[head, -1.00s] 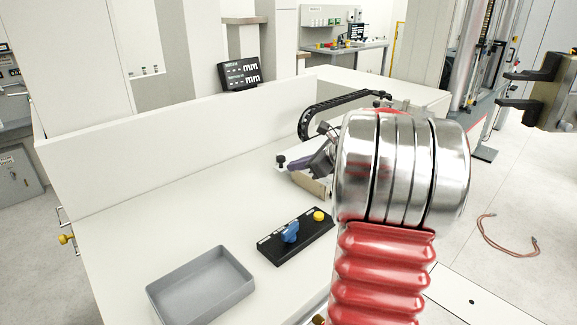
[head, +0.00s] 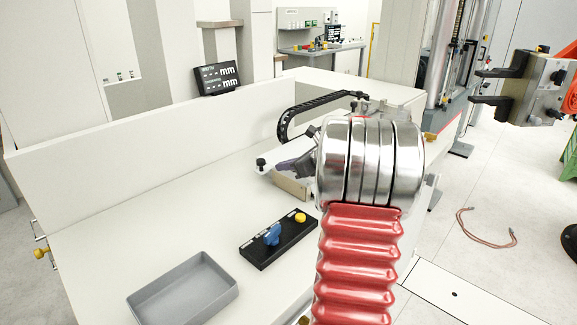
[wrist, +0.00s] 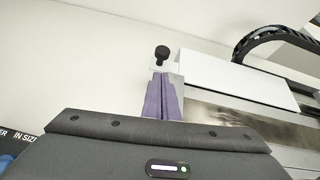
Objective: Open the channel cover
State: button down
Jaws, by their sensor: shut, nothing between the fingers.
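On the bench, a low unit with a pale top carries a black knob (head: 261,162) at its left end. The knob shows closer in the wrist view (wrist: 162,52), on a small pale tab. Beside it lies a flat white panel (wrist: 235,78), which looks like the channel cover; I cannot tell whether the knob is fixed to it. My gripper (head: 284,165) has purple fingers, which in the wrist view (wrist: 162,82) are shut and empty. They are just on the near side of the knob; contact is unclear. My arm hides much of the unit in the head view.
A black cable chain (head: 312,104) arches behind the unit. A control box (head: 268,246) with blue and yellow knobs and a grey tray (head: 184,290) are on the bench nearer me. A low white wall (head: 150,140) edges the bench. A red cable (head: 486,232) lies on the floor.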

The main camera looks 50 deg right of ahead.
jog(key=x, duration=0.6)
jog(key=shift+w+f, duration=0.15)
jog(key=shift+w, duration=0.05)
jog(key=shift+w+r+g, duration=0.15)
jog(key=shift+r+g, duration=0.35)
jog(key=shift+r, duration=0.15)
dwell(0.4)
jog(key=shift+w+r+g, duration=0.3)
jog(key=shift+r+g, duration=0.25)
jog(key=shift+r, duration=0.1)
jog(key=shift+w+r+g, duration=0.35)
jog(key=shift+r+g, duration=0.2)
jog(key=shift+r, duration=0.1)
notch_tip(320, 180, up, 5)
send_over(263, 160)
jog(key=w, duration=0.3)
jog(key=w+r, duration=0.2)
jog(key=w, duration=0.6)
dwell(0.8)
